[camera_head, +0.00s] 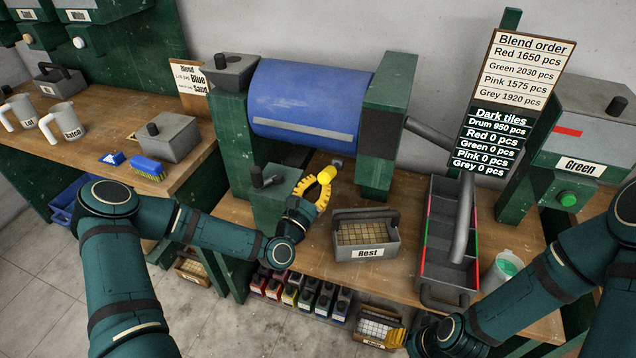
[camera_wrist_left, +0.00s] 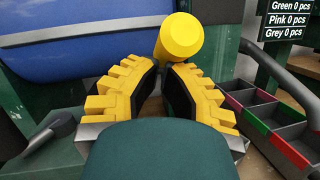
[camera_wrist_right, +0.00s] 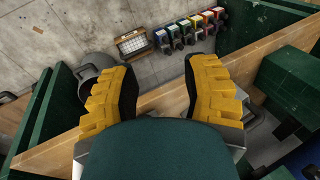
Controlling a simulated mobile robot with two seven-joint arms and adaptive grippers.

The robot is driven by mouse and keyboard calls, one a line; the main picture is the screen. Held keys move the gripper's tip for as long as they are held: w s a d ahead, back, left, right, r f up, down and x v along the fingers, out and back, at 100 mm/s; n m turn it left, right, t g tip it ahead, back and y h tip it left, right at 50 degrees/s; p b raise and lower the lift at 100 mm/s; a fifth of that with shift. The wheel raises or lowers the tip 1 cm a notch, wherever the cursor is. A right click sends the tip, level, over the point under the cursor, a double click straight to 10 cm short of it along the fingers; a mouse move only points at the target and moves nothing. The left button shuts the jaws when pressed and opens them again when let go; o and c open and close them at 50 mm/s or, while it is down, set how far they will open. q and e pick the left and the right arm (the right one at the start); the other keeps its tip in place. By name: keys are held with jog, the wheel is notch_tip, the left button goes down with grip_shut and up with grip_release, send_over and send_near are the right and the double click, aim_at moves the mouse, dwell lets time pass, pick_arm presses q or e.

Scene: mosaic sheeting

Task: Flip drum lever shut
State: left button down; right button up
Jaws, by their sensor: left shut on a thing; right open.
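The blue drum (camera_head: 305,92) hangs between green posts and has a pale strip along its front; it also shows in the left wrist view (camera_wrist_left: 75,35). The lever's yellow knob (camera_wrist_left: 180,38) is at the fingertips of my left gripper (camera_wrist_left: 167,75). In the head view, my left gripper (camera_head: 318,188) is just below the drum, shut on this knob. The lever's shaft is largely hidden, so I cannot tell its exact angle.
A grey bin labelled Rest (camera_head: 368,252) holds tan tiles right of my left gripper. A long divided grey tray (camera_head: 428,235) stands further right.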

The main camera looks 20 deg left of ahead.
pick_arm(q)
jog(key=w+r+n+g+y+p, duration=0.1)
jog(key=w+r+g+p, duration=0.3)
jog(key=p, duration=0.8)
jog(key=shift+r+g, duration=1)
jog(key=shift+r, duration=0.55)
pick_arm(e)
notch_tip(320, 180, up, 14)
jog(key=w, duration=0.2)
jog(key=shift+d+t, duration=0.3)
jog(key=shift+d, duration=0.1)
